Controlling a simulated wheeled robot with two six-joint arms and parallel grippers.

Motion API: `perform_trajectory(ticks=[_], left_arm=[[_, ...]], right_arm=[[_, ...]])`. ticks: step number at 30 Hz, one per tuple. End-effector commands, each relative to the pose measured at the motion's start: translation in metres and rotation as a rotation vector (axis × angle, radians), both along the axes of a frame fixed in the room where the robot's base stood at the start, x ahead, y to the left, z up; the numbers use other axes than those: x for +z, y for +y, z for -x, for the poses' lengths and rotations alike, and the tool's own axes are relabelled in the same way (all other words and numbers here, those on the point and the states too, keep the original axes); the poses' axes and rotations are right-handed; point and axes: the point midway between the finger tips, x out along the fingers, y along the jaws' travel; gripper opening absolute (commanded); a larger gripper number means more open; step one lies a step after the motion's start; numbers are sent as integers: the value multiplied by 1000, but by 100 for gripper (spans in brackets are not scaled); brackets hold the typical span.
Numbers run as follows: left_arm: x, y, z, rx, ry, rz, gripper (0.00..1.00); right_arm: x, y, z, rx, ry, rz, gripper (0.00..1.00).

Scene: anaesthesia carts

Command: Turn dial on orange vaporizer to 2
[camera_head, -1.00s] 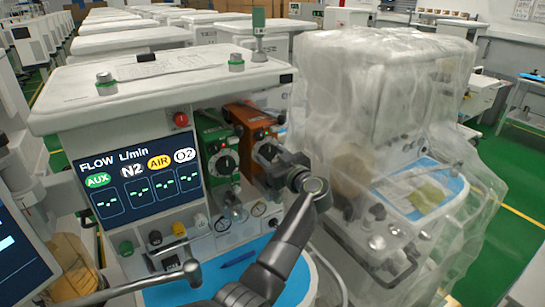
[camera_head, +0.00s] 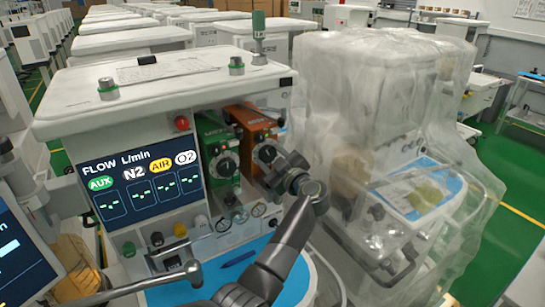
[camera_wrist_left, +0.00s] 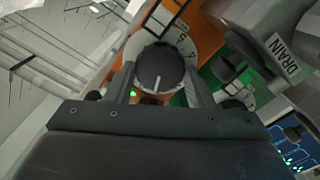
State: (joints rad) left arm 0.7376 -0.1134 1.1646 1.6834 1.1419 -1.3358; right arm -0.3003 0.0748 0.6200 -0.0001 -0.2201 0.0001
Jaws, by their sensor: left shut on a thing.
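The orange vaporizer (camera_head: 248,116) stands on the front of the anaesthesia cart, right of a green vaporizer (camera_head: 212,128). Its black round dial (camera_head: 267,153) faces me and also shows in the left wrist view (camera_wrist_left: 160,66), with a white index line toward the bottom of the knob. The white scale ring around it is partly visible; I cannot read which number is set. My left gripper (camera_head: 270,167) is at the dial, partly hidden by its own wrist. In the wrist view its two fingers (camera_wrist_left: 160,88) are on either side of the dial, shut on it. My right gripper is not in view.
A flow display (camera_head: 142,182) is left of the vaporizers. A blue work surface (camera_head: 190,293) with a pen (camera_head: 238,259) lies below. A plastic-covered machine (camera_head: 385,130) stands close on the right. A metal bar (camera_head: 150,284) crosses the lower left.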

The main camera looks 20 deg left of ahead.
Motion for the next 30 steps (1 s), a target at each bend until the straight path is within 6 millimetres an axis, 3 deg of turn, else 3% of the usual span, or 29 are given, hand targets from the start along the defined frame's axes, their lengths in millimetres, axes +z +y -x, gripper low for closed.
perform_trajectory(ticks=[12, 27, 28, 30], left_arm=[[-1, 0, 0, -8, -147, 116, 26], [-1, 0, 0, -9, -165, 130, 26], [-1, 0, 0, -9, -164, 129, 50], [-1, 0, 0, -9, -164, 129, 59]], right_arm=[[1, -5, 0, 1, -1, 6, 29], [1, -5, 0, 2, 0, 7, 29], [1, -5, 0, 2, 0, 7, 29], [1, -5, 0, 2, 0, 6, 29]])
